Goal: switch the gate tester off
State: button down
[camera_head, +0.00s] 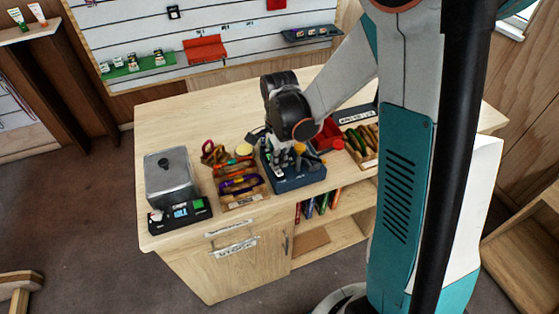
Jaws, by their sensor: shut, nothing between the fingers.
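A dark blue box-like device (297,182) stands near the front edge of the wooden counter, with small parts and a yellow piece on top. It may be the gate tester, but I cannot read its label. My gripper (282,166) points down just over its top left part. The fingers look close together and hold nothing visible. I cannot tell whether they touch the device. My gripper and wrist hide part of its top, and I cannot make out its switch or its state.
The wooden counter (155,119) also carries a grey box with a black screen unit (181,213), a wooden tray of coloured gear (243,202), a red bin (329,135) and another wooden tray (345,150). The counter's back left is clear.

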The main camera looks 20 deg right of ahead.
dwell(0.3)
jog(key=shift+s+r, duration=0.35)
jog(key=shift+s, duration=0.35)
jog(key=shift+w+r+p, duration=0.1)
jog(key=shift+r+p, duration=0.2)
jog(key=shift+p, duration=0.05)
notch_tip(320, 180, up, 13)
jog(key=w+p, duration=0.2)
jog(key=p, duration=0.2)
jog(key=shift+w, duration=0.25)
